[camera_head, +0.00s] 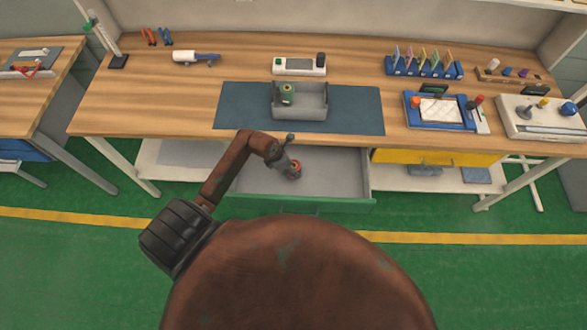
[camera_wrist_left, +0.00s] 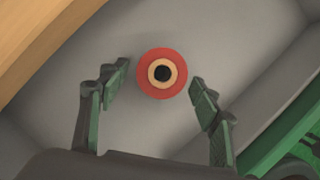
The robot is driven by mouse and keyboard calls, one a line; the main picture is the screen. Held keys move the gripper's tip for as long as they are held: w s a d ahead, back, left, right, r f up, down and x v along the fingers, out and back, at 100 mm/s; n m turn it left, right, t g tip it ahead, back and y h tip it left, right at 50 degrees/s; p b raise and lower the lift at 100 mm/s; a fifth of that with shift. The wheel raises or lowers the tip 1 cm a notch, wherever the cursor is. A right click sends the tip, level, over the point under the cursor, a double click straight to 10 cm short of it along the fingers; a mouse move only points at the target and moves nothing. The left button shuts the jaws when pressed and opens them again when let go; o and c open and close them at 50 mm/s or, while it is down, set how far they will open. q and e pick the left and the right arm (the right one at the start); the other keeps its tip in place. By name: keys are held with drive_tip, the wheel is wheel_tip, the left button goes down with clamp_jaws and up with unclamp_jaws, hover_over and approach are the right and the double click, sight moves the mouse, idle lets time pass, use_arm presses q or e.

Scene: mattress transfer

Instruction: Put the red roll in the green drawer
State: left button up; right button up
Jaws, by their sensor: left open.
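The red roll (camera_head: 297,167) is inside the open green drawer (camera_head: 335,180), towards its middle. In the left wrist view the red roll (camera_wrist_left: 162,74) stands on end on the grey drawer floor (camera_wrist_left: 205,40), showing its tan core and dark centre hole. My left gripper (camera_head: 291,171) reaches down into the drawer at the roll. In the left wrist view my left gripper (camera_wrist_left: 159,80) is open, with one finger on each side of the roll and a gap to both. My right gripper is not in view.
A grey tray with a green roll (camera_head: 287,93) stands on the blue mat (camera_head: 355,108) above the drawer. A closed yellow drawer (camera_head: 435,158) is to the right. Tool stands and trays line the wooden tabletop (camera_head: 190,95).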

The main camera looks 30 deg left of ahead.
use_arm(q)
drive_tip(key=v, duration=0.8)
